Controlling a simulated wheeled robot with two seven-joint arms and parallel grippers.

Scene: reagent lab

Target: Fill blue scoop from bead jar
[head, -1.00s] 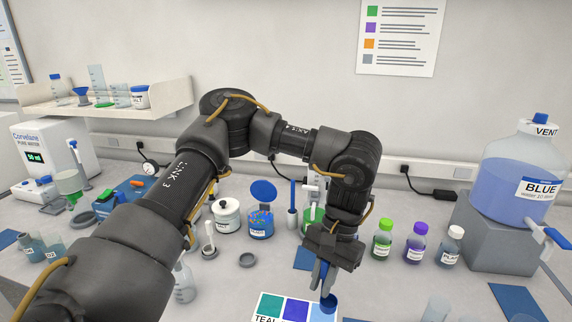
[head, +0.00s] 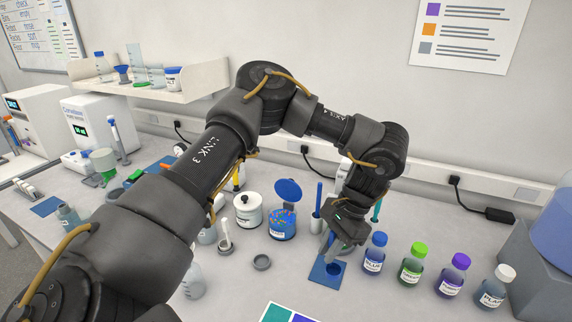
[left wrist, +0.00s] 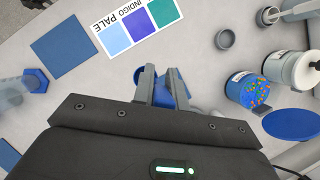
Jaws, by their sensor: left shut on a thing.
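My left gripper (head: 332,243) points down above a blue mat, to the right of the bead jar and nearer the front. It is shut on the blue scoop (head: 336,267), whose dark blue bowl shows below the fingers. In the left wrist view the blue scoop (left wrist: 184,92) shows partly behind the fingers (left wrist: 163,82). The bead jar (head: 282,225) holds multicoloured beads and stands open, its round blue lid (head: 288,190) raised behind it. The jar also shows at the right of the left wrist view (left wrist: 250,92). The scoop's inside is not clear to see. My right gripper is out of view.
A white lidded jar (head: 248,211) stands left of the bead jar. A blue rod in a white holder (head: 317,223) stands between the bead jar and my gripper. Several capped bottles, the nearest blue-capped (head: 375,254), stand to the right.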

